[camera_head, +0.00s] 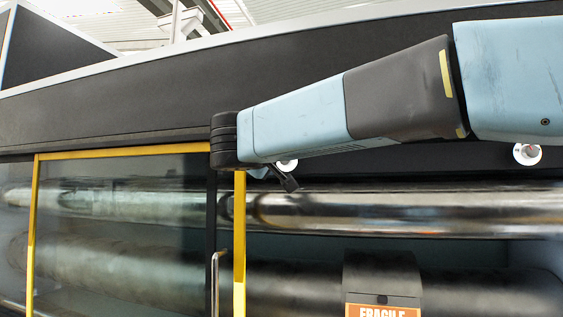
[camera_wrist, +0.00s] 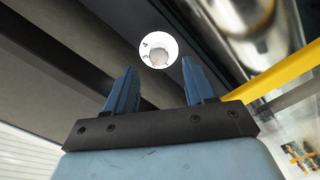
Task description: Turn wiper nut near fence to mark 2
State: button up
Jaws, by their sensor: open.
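A white dial (camera_wrist: 146,57) with a grey nut (camera_wrist: 159,56) at its centre shows in the wrist view, just beyond and between my fingertips. A 4 is readable at its upper left; another figure below it is unclear, and I cannot tell the nut's setting. My gripper (camera_wrist: 160,68) is open, with one blue finger on each side, apart from the nut. In the head view, a white dial (camera_head: 288,168) shows partly behind my arm, beside the yellow post. A second white dial (camera_head: 527,154) with a nut is farther right.
A yellow-framed clear guard (camera_head: 125,152) with a metal handle (camera_head: 216,285) stands at left. Its yellow frame (camera_wrist: 275,85) also shows at the right of the wrist view. Shiny rollers (camera_head: 400,213) run below the dials. A dark box with a FRAGILE label (camera_head: 383,309) sits below.

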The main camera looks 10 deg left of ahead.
jog(key=s, duration=0.8)
jog(key=shift+s+a, duration=0.35)
jog(key=shift+f, duration=0.1)
jog(key=w+d+f+m+g+h, duration=0.1)
jog(key=d+f+g, duration=0.1)
jog(key=d+f, duration=0.45)
jog(key=d+f+m+g+h, duration=0.1)
jog(key=d+f+g, duration=0.25)
jog(key=d, duration=0.65)
jog(key=w+d+f+m+g+h, duration=0.1)
jog(key=d+f+m+g, duration=0.1)
jog(key=d+f, duration=0.45)
jog(key=s+d+f+m+g+y, duration=0.4)
jog(key=s+d+f+m+g, duration=0.1)
jog(key=s+d+f, duration=0.9)
notch_tip(320, 180, down, 4)
jog(key=d+m, duration=0.1)
jog(key=d, duration=0.2)
jog(key=shift+y, duration=0.3)
jog(key=shift+c, duration=0.2)
